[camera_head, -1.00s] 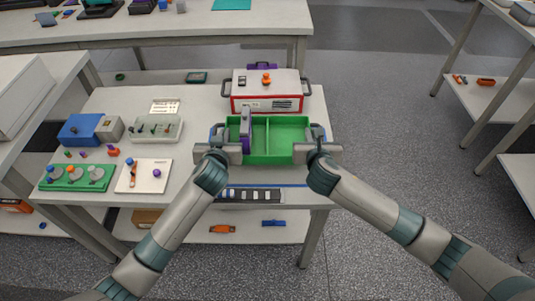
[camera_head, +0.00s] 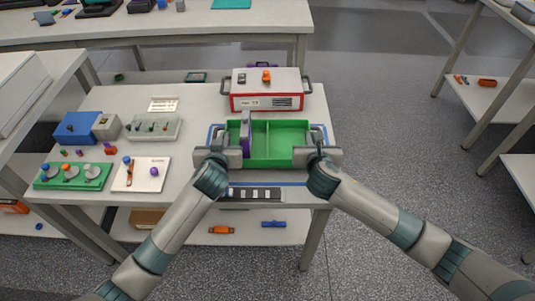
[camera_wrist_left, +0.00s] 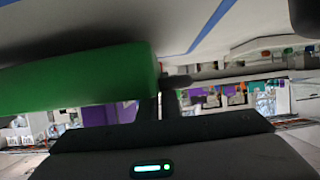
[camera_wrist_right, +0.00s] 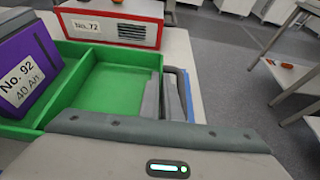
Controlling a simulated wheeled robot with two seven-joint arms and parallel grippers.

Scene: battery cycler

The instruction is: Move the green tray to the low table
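The green tray (camera_head: 285,141) has a divider and holds a purple box with a grey top (camera_head: 246,140) in its left part. In the right wrist view the box is labelled No. 92. The tray is over a blue outline on the white table (camera_head: 195,115); I cannot tell whether it touches the surface. My left gripper (camera_head: 222,150) is at the tray's left end and my right gripper (camera_head: 314,150) at its right end. Both appear shut on the tray's ends, partly hidden. The tray also shows in the left wrist view (camera_wrist_left: 80,85).
A red-and-white case (camera_head: 266,90) stands just behind the tray. A dark strip (camera_head: 255,194) lies in front. Tables with lower shelves (camera_head: 480,105) stand right, across open floor.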

